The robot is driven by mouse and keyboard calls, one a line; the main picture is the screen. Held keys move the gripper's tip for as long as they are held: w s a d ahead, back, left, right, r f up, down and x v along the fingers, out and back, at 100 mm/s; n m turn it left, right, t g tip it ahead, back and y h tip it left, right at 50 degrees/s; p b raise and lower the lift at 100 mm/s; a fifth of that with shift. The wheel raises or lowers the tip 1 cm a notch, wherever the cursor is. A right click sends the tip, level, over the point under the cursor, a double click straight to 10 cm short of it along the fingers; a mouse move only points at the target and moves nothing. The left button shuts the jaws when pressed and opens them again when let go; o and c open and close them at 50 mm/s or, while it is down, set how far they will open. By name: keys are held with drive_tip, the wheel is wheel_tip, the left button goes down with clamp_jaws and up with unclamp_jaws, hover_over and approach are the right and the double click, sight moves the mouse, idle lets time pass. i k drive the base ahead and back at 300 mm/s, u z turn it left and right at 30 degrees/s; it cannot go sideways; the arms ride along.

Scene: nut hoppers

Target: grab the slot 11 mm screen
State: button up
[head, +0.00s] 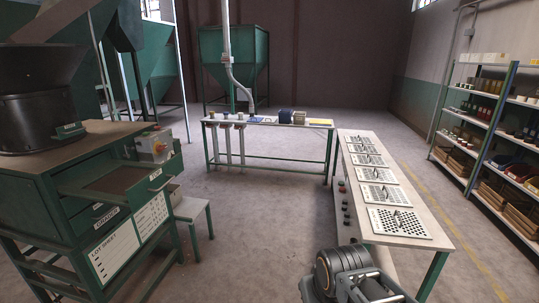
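Several flat perforated metal screens, each with a handle on top, lie in a row along the long bench (436,243) at the right. The nearest screen (399,222) shows round dark holes. The one behind it (379,194) and a third screen (373,174) also have dark holes. The farther screens are too small for me to tell holes from slots. No size marking is legible, so I cannot tell which is the slot 11 mm screen. Part of my arm shows at the bottom, in front of the bench's near end. My gripper's fingers are not visible.
A green grader (65,222) with drawers and a black hopper (38,95) stands at the left. A back table (262,124) holds small items. Shelves (478,119) line the right wall. Bare floor (262,215) lies between grader and bench.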

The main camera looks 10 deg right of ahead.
sight(355, 149)
drive_tip(key=i, duration=5.85)
drive_tip(key=z, duration=3.7)
